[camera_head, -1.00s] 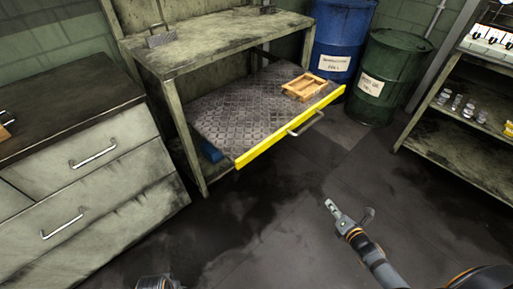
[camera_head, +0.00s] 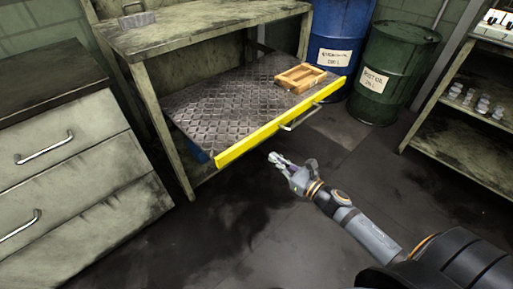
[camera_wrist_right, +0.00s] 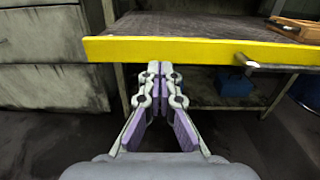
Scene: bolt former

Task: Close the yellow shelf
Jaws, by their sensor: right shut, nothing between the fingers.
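The yellow-fronted shelf (camera_head: 262,136) is pulled out from the workbench, with its patterned metal surface (camera_head: 215,108) exposed. It has a metal handle (camera_head: 301,117) on its yellow front. My right gripper (camera_head: 274,158) is in front of and below the yellow edge, apart from it, left of the handle. In the right wrist view the gripper (camera_wrist_right: 159,68) is shut and empty, with the yellow front (camera_wrist_right: 190,50) just beyond its tips and the handle (camera_wrist_right: 270,66) to the right. My left gripper is not in view.
A wooden tray (camera_head: 300,77) sits on the shelf. A workbench (camera_head: 200,33) stands above it. Grey drawers (camera_head: 70,160) are at left, blue (camera_head: 340,35) and green (camera_head: 388,75) barrels behind, and a rack (camera_head: 470,135) at right. The floor in front is open.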

